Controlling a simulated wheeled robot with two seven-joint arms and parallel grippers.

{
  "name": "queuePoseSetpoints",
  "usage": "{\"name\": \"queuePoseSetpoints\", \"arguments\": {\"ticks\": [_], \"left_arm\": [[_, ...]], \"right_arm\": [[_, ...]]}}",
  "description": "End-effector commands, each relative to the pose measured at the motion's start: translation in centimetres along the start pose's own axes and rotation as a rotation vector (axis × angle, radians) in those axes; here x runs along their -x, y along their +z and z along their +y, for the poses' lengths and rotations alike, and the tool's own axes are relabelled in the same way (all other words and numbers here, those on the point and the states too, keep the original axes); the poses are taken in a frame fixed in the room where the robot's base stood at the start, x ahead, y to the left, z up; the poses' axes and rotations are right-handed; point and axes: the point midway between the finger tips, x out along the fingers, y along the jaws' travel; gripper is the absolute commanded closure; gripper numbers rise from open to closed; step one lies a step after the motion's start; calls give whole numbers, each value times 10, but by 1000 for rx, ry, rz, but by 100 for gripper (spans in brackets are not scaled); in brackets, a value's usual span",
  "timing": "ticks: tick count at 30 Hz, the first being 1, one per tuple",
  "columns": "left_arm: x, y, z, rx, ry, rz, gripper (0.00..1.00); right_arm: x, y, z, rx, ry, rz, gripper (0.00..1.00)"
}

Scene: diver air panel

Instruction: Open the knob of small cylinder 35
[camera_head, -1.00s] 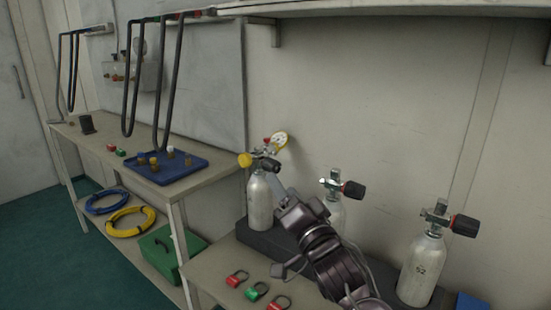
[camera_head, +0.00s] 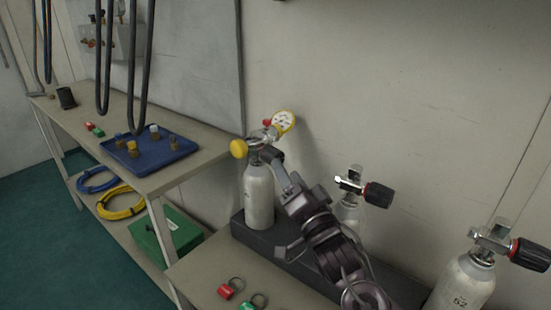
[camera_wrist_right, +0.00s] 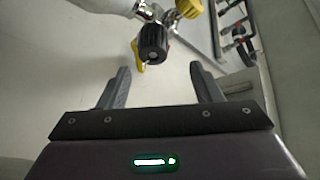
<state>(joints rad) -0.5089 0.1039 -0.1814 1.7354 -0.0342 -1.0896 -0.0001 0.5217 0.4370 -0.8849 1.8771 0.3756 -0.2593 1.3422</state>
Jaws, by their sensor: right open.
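The left small cylinder (camera_head: 259,196) stands upright with a valve, a pressure gauge (camera_head: 284,122) and a yellow cap (camera_head: 238,149); no number is readable on it. Its black knob (camera_head: 272,155) is partly hidden by my right gripper (camera_head: 281,172). In the right wrist view the knob (camera_wrist_right: 152,42) lies just beyond the open, empty fingers (camera_wrist_right: 162,80), slightly left of the middle between them. A middle cylinder (camera_head: 347,212) is partly hidden by my arm. The right cylinder (camera_head: 462,285) appears marked 52. My left gripper is out of view.
The cylinders stand in a dark rack (camera_head: 247,232) against the wall. Red and green ring-shaped tags (camera_head: 226,291) lie on the near table. At left, a bench holds a blue tray (camera_head: 177,151) with small fittings. Hoses (camera_head: 120,203) and a green box (camera_head: 182,232) sit below.

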Motion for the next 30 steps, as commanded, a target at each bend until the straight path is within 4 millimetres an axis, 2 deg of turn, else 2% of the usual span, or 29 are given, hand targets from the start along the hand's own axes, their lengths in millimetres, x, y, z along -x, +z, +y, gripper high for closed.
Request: {"name": "queuePoseSetpoints", "arguments": {"ticks": [1,2,3,6,13,18,25,26,30], "left_arm": [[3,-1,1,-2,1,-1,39],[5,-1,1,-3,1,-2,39],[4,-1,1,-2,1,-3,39],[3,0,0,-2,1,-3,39],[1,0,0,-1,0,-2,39],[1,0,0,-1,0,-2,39],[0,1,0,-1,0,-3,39],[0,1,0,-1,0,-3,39],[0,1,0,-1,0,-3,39]], "right_arm": [[4,9,10,2,3,-2,41],[0,9,11,2,-1,1,41],[-12,5,7,2,-5,5,41],[-33,6,7,1,-4,3,41],[-64,7,8,1,-2,2,41],[-72,8,8,0,-1,0,41],[-72,7,8,0,-1,0,41],[-72,7,8,0,-1,0,43],[-72,7,8,0,-1,0,61]]}}
